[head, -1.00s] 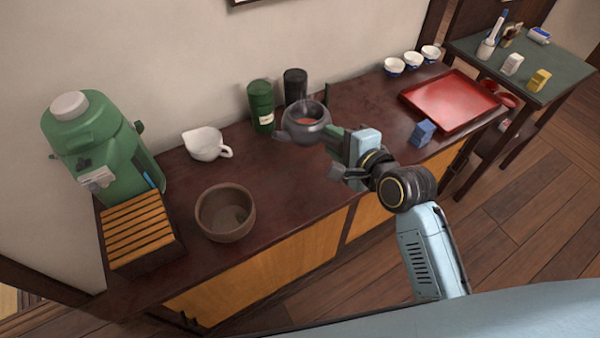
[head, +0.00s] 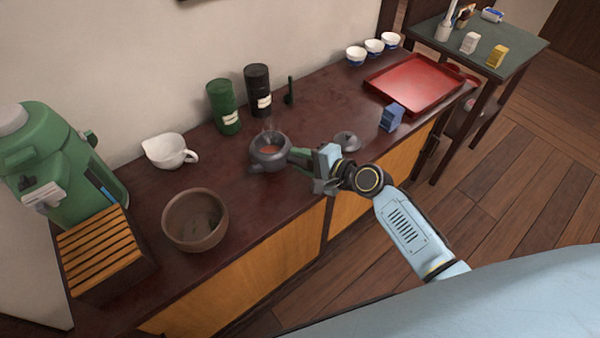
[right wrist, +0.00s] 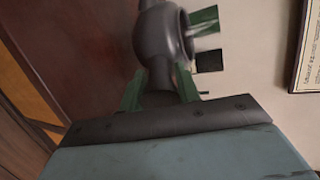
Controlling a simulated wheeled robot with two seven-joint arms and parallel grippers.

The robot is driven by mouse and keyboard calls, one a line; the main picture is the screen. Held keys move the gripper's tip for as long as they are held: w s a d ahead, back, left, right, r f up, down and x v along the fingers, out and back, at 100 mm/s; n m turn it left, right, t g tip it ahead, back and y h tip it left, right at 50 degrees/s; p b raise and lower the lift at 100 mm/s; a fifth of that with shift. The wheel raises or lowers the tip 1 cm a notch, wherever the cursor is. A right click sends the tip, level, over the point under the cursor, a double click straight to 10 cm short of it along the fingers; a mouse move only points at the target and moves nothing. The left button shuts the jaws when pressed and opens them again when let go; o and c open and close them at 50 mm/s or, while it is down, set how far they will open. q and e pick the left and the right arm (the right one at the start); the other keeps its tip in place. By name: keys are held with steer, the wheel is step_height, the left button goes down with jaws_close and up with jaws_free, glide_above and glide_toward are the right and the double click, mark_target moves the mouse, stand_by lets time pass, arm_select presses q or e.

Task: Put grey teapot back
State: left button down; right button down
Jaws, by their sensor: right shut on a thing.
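The grey teapot (head: 268,158) is lidless, with reddish-brown tea and faint steam at its open top. It is upright at the middle of the dark counter, low at its surface; I cannot tell if its base touches. My right gripper (head: 301,160) is shut on the teapot's side handle. In the right wrist view the green fingers (right wrist: 158,92) hold the handle, with the teapot (right wrist: 160,38) beyond them. The grey lid (head: 347,141) lies on the counter to the right of the gripper. My left gripper is not in view.
A brown bowl (head: 195,219), a white pitcher (head: 168,151) and a slatted wooden box (head: 100,252) stand left. Green (head: 224,108) and black (head: 258,92) canisters are behind. A blue block (head: 391,117), red tray (head: 415,84) and several cups (head: 374,47) are right.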

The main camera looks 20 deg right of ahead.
steer(key=shift+f, duration=0.35)
step_height(320, 180, down, 2)
steer(key=shift+f+b, duration=0.25)
steer(key=shift+b, duration=0.6)
steer(key=shift+f, duration=0.3)
steer(key=shift+r, duration=0.15)
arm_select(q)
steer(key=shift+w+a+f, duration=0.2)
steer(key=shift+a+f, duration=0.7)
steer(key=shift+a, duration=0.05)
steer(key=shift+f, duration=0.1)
arm_select(e)
steer(key=c, duration=1)
jaws_free()
steer(key=shift+f, duration=0.2)
